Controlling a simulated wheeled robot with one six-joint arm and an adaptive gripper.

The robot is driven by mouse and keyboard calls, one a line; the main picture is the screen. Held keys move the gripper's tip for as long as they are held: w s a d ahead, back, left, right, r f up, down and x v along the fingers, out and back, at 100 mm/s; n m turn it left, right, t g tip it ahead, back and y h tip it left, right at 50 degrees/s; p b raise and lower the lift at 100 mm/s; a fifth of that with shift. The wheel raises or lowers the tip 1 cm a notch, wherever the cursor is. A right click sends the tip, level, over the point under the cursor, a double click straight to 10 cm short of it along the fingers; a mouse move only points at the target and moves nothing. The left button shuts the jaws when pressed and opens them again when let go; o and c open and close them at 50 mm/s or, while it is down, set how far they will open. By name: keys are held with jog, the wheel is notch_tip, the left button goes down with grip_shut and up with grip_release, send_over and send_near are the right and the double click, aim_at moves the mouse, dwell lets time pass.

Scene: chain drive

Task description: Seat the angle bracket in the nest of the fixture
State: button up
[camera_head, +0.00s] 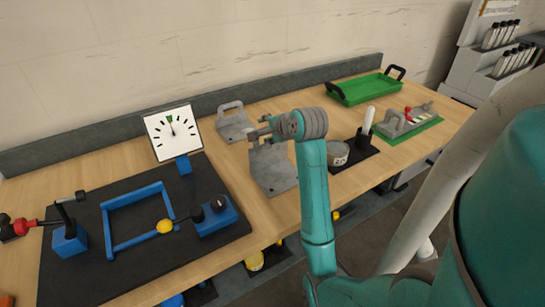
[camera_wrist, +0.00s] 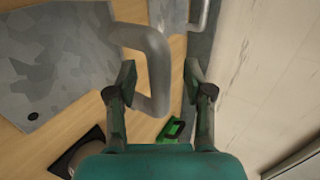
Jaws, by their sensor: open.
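A grey galvanised piece (camera_head: 273,172), apparently the angle bracket, has a flat plate with holes and a raised bar handle. It lies on the bench right of the dark board. In the wrist view its plate (camera_wrist: 45,65) is at left and its handle (camera_wrist: 158,62) passes between my fingers. My gripper (camera_wrist: 161,84) is open around the handle, which is nearer the left finger; contact cannot be told. In the head view my gripper (camera_head: 256,133) is partly hidden by my wrist. A blue frame (camera_head: 110,228), perhaps the fixture's nest, is on the dark board (camera_head: 75,275) and looks empty.
A second grey plate with a handle (camera_head: 233,124) is behind. A dial (camera_head: 173,132) and blue clamp blocks (camera_head: 213,217) stand around the frame. A round tin (camera_head: 338,153), green tray (camera_head: 365,89) and green-based holder (camera_head: 408,124) are at right.

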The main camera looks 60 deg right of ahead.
jog(key=shift+w+d+f, duration=0.15)
jog(key=shift+w, duration=0.05)
grip_shut()
jog(key=shift+r, duration=0.25)
